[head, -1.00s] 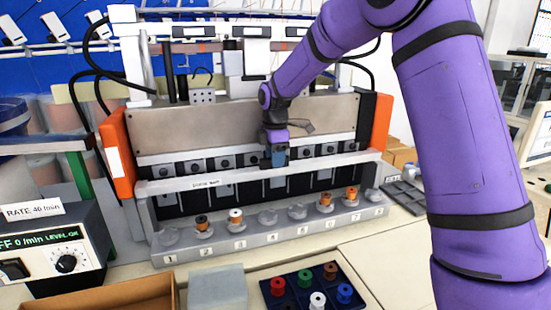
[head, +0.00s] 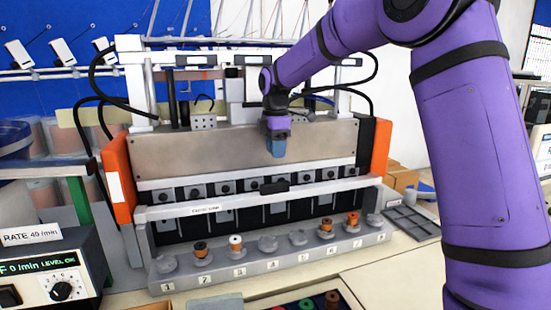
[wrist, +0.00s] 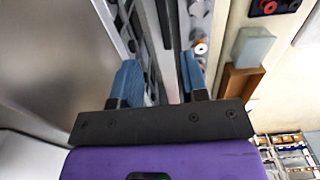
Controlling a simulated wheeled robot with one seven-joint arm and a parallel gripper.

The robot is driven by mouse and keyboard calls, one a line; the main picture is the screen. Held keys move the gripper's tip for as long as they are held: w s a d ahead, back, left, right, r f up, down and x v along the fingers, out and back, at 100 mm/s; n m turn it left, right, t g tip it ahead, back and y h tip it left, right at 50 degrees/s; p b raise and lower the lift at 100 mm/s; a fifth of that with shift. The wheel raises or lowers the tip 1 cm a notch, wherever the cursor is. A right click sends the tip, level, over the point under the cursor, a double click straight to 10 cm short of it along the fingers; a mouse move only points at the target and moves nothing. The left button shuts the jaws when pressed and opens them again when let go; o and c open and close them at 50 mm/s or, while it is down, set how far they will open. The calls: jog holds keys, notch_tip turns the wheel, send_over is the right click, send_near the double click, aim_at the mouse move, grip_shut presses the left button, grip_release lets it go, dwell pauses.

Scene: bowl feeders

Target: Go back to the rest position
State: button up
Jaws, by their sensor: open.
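My gripper (head: 276,150) hangs at the end of my purple arm, in front of the grey metal panel of the machine, above its row of numbered posts. In the wrist view its two blue fingers (wrist: 160,82) stand apart with nothing between them. The gripper is open and empty. The arm reaches in from the upper right in the head view.
The machine (head: 240,150) has orange end plates. Its numbered base (head: 270,262) carries several posts, some with orange-and-black or white spools. A control box (head: 50,270) stands at the left. A grey tray (head: 412,222) lies at the right. A spool tray (head: 290,308) is cut off below.

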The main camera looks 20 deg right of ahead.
dwell(0.4)
jog(key=s+d+r+m+t, duration=0.15)
jog(key=s+r+m, duration=0.3)
jog(key=s, duration=0.55)
jog(key=s+d+r+m+t, duration=0.15)
jog(key=s+r+m, duration=0.3)
jog(key=s, duration=0.65)
jog(key=s+d+f+m, duration=0.1)
jog(key=s+f+m, duration=0.1)
jog(key=s, duration=0.4)
jog(key=s+d+f+m+t, duration=0.1)
jog(key=s+f+m, duration=0.1)
jog(key=s+m, duration=0.2)
jog(key=s+d+f+m+t, duration=0.1)
jog(key=s+f+m, duration=0.1)
jog(key=s, duration=0.6)
jog(key=shift+s+d+m, duration=0.25)
jog(key=shift+m, duration=0.25)
